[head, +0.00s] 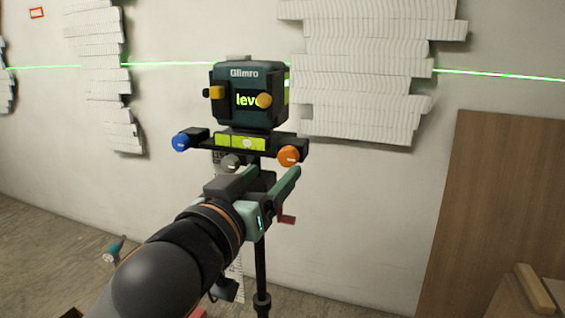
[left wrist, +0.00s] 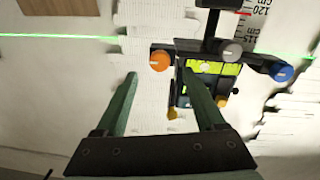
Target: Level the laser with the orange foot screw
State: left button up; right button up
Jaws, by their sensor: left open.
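The dark green laser (head: 250,95) stands on a black base on a tripod. A blue screw (head: 180,142) is at the left corner and a grey screw (head: 231,162) at the front. A yellow-green vial (head: 240,143) lies between. My left gripper (head: 274,173) is open, just below the orange screw; in the wrist view the screw appears between and just beyond the fingertips (left wrist: 160,73).
The tripod column (head: 261,270) stands below the base, with a red crank handle (head: 286,219). A brown board (head: 490,200) leans at right. A tool (head: 115,250) lies at lower left.

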aim_at(286, 159)
pick_arm(q)
jog(key=shift+x, duration=2.7)
pick_arm(e)
jog(key=shift+w+r+t, duration=0.2)
jog(key=shift+w+r, duration=0.15)
jog(key=shift+r, duration=0.25)
jog(key=shift+w+r+t, duration=0.2)
jog(key=shift+w+r, duration=0.1)
jog(key=shift+r, duration=0.25)
pick_arm(q)
grip_shut()
pick_arm(e)
jog(key=shift+r, duration=0.1)
